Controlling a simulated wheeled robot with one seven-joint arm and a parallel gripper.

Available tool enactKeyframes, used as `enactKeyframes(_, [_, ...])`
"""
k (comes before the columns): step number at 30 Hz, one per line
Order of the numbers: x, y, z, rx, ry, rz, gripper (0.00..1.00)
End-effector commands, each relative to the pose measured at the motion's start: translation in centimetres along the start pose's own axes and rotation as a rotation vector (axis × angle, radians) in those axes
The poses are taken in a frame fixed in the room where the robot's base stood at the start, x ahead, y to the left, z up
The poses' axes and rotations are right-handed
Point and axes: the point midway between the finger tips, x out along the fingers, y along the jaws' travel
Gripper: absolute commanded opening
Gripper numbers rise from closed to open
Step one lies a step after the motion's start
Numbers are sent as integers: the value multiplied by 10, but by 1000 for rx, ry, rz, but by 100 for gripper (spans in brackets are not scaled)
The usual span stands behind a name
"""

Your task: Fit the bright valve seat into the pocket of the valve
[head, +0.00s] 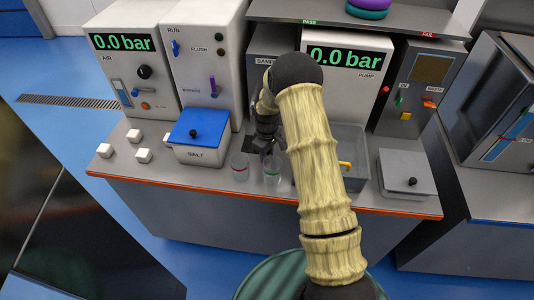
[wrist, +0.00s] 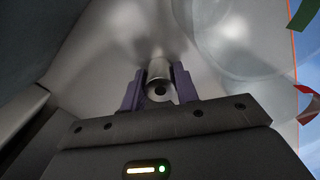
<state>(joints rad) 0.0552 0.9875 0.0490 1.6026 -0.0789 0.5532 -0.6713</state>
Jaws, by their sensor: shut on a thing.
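My gripper (wrist: 159,84) shows in the wrist view with two purple fingers. They are shut on a bright metal ring-like piece with a dark hole, the valve seat (wrist: 160,72). In the head view my gripper (head: 264,146) is low over the counter, in front of the panel at the back, partly hidden by my arm. The seat cannot be made out there. I cannot pick out the valve or its pocket in either view. A smooth, shiny grey surface lies behind the seat in the wrist view.
Two clear cups, one red-banded (head: 240,167) and one green-banded (head: 272,171), stand close to my gripper. A blue-lidded salt box (head: 198,150) and several white cubes (head: 143,156) are left.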

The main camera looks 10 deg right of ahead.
Motion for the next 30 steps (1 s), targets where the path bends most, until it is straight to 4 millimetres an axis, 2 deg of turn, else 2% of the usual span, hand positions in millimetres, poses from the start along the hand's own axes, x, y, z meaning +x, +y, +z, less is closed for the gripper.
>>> enactKeyframes(8, [3,0,0,0,1,0,0])
enactKeyframes(9, [2,0,0,0,0,0,38])
enactKeyframes(11, [2,0,0,0,0,0,50])
enactKeyframes(12, [2,0,0,0,0,0,52])
enactKeyframes(23, [-2,2,1,3,1,0,52])
enactKeyframes(26, [-11,2,1,3,2,1,52])
enactKeyframes(30, [-32,2,1,2,3,2,52])
